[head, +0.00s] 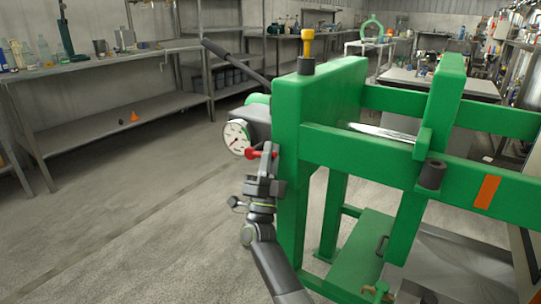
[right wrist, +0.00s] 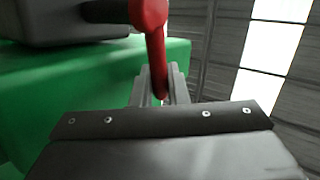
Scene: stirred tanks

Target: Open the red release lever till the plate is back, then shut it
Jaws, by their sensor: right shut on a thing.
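The red release lever (head: 257,154) sticks out at the left end of the green press frame (head: 287,130), just below the pressure gauge (head: 236,137). My right gripper (head: 265,168) comes up from below and is shut on the lever. In the right wrist view, the lever's red arm (right wrist: 149,15) bends down between the two grey fingers (right wrist: 158,88). A green upright plate (head: 443,95) stands across the frame to the right, with a shiny metal rod (head: 385,132) running towards it. Any gap between plate and rod end is hard to tell. My left gripper is out of view.
A dark pump handle (head: 235,60) slants up left from the frame's end. A yellow-topped fitting (head: 307,48) stands on the frame. A long metal bench (head: 100,63) runs along the left wall. The floor left of the frame is clear.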

